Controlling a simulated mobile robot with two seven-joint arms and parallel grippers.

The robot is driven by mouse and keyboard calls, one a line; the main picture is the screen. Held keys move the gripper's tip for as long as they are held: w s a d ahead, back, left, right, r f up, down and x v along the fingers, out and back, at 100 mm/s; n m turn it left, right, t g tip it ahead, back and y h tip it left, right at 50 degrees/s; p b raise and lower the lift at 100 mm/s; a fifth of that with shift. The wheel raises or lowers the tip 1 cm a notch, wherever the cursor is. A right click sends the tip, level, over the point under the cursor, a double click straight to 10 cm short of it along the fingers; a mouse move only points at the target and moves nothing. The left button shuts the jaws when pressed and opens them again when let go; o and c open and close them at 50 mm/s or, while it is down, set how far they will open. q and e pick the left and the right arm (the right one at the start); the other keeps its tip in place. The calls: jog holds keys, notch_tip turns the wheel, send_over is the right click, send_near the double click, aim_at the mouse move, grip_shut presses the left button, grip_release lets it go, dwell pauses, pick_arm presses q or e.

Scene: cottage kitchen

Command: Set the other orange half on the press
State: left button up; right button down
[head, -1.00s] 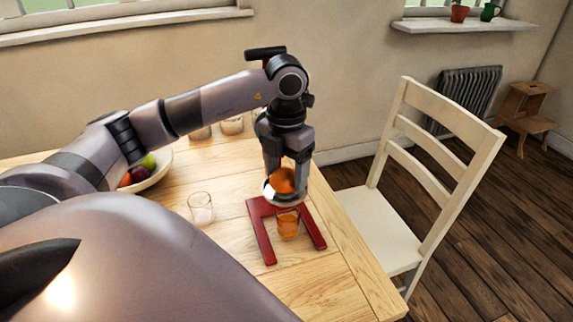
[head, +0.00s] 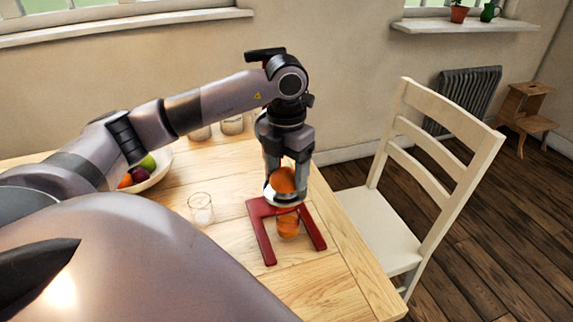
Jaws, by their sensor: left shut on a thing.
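The press has a red base (head: 262,235) near the table's right edge, with a pale metal cup (head: 285,199) above it. My left gripper (head: 285,182) points down over the press and is shut on an orange half (head: 283,180). The orange half is at the cup; whether it touches the cup is hard to tell. A glass with orange juice (head: 288,226) stands on the base under the cup. The press's upper part is largely hidden behind my gripper. My right gripper is not in view.
An empty glass (head: 201,208) stands left of the press. A fruit bowl (head: 158,172) and more glasses (head: 232,125) are farther back, partly behind my arm. A white chair (head: 375,215) stands right of the table. Bare tabletop lies in front of the press.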

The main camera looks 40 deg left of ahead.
pick_arm(q)
jog(key=shift+f+b, duration=0.6)
jog(key=shift+f, duration=0.2)
jog(key=shift+r, duration=0.2)
jog(key=shift+r+p, duration=0.5)
jog(key=shift+p, duration=0.1)
jog(key=shift+r, duration=0.15)
jog(key=shift+f+b, duration=0.55)
jog(key=shift+f, duration=0.35)
dwell(0.6)
jog(key=o, duration=0.4)
jog(key=shift+r, duration=0.1)
